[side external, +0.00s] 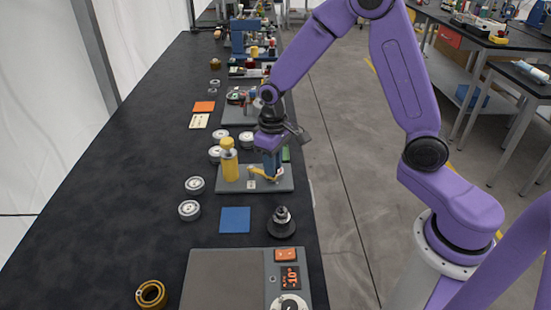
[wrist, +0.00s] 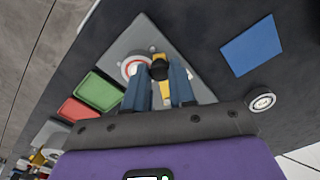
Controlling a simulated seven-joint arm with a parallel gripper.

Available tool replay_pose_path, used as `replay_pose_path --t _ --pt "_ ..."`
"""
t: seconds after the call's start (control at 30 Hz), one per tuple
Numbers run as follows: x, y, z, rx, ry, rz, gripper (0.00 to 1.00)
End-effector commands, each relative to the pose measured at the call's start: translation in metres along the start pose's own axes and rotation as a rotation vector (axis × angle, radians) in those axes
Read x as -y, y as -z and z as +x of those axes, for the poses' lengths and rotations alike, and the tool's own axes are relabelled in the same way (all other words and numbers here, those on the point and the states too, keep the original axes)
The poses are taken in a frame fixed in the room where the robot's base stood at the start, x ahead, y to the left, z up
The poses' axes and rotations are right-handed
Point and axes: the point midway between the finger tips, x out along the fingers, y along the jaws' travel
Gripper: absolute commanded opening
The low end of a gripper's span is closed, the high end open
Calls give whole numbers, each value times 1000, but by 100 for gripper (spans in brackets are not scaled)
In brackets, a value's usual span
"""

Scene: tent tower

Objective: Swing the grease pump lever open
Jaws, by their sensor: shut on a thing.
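The grease pump stands on a grey base plate (side external: 285,186). Its yellow cylinder (side external: 229,162) is upright at the left of the plate, and its yellow lever (side external: 262,177) lies low at the right. My gripper (side external: 271,174) points down at the lever, its blue fingers shut on it. In the wrist view, the fingers (wrist: 159,68) flank the lever's dark knob, with a yellow strip of lever (wrist: 165,89) between them. A white and red round part (wrist: 131,66) sits beside the left finger. The fingers hide part of the lever.
A blue square (side external: 235,220) and a dark stepped cone (side external: 281,222) lie in front of the plate. Several pale round parts (side external: 194,185) are to the left. A grey device with a display (side external: 225,280) is nearest. The table's left side is clear.

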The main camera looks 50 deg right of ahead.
Motion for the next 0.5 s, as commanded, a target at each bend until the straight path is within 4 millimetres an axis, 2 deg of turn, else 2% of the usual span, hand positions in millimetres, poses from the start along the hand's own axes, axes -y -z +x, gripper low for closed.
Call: replay_pose_path --t 0.5 --pt "33 10 -1 -4 2 489 0"
